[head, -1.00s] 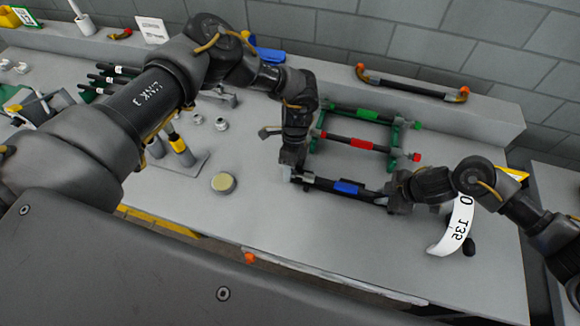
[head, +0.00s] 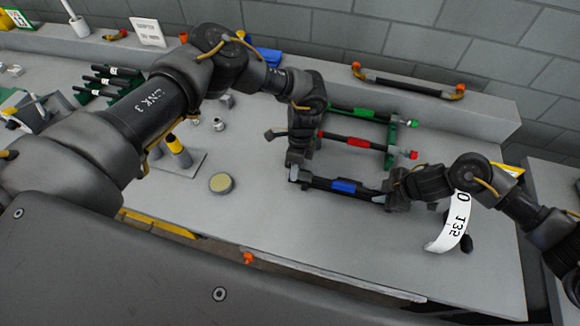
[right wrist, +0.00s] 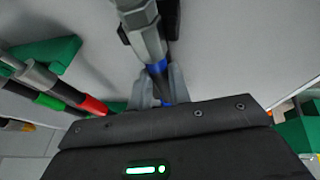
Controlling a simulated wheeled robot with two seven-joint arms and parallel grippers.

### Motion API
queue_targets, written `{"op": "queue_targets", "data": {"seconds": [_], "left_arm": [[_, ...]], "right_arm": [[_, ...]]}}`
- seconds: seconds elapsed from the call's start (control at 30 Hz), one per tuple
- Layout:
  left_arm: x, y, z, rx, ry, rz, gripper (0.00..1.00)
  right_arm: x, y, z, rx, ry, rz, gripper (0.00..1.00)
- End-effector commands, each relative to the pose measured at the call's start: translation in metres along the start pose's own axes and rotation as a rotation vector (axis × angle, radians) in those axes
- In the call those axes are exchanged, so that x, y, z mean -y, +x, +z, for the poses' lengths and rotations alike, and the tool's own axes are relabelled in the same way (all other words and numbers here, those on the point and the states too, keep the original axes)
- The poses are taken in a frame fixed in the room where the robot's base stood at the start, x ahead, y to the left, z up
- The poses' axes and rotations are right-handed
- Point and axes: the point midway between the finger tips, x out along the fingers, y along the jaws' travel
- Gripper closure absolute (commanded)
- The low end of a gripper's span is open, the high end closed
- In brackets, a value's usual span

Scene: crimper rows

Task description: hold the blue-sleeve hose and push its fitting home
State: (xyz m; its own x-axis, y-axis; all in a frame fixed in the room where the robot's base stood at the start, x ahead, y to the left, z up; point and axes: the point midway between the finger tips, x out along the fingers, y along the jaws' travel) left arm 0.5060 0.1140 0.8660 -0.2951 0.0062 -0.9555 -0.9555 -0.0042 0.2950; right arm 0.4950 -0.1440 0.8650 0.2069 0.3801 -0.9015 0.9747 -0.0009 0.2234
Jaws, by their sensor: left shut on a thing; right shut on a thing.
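My right gripper (head: 384,197) is shut on the grey fitting at the hose's right end. In the right wrist view the blue sleeve (right wrist: 156,68) shows beyond my right fingers (right wrist: 162,92). The fitting is mostly covered, and I cannot tell how far it sits on the hose.
A red-sleeve hose (head: 350,141) and a green-sleeve hose (head: 353,111) lie behind on the green rack (head: 391,138). A round tin (head: 221,183) stands to the left.

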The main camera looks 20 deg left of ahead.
Motion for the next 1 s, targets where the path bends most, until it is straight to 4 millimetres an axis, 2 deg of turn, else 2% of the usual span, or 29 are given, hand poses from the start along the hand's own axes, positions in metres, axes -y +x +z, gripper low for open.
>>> {"op": "queue_targets", "data": {"seconds": [0.03, 0.13, 0.17, 0.3, 0.67, 0.77, 1.0], "left_arm": [[-0.001, -0.001, -0.006, -0.011, 0.009, 0.0, 1.0], [-0.001, -0.001, -0.007, -0.013, 0.01, 0.0, 1.0], [-0.001, -0.001, -0.007, -0.013, 0.011, 0.0, 0.74], [-0.001, 0.0, -0.005, -0.011, 0.008, 0.0, 0.55], [0.0, -0.005, -0.003, -0.007, 0.004, -0.001, 0.55], [0.0, -0.019, -0.003, -0.009, 0.004, -0.003, 0.55], [0.0, -0.069, -0.003, -0.009, 0.005, -0.003, 0.55]], "right_arm": [[0.001, 0.001, -0.003, -0.007, -0.001, -0.002, 1.0], [0.001, 0.001, -0.003, -0.008, 0.0, -0.002, 1.0], [0.001, 0.001, -0.003, -0.008, 0.0, -0.002, 1.0], [0.001, 0.001, -0.003, -0.007, -0.001, -0.002, 1.0], [0.0, 0.001, -0.002, -0.005, 0.0, -0.001, 1.0], [0.0, 0.0, -0.002, -0.005, 0.0, -0.001, 1.0], [0.0, 0.0, -0.001, -0.003, 0.0, 0.0, 1.0]]}}
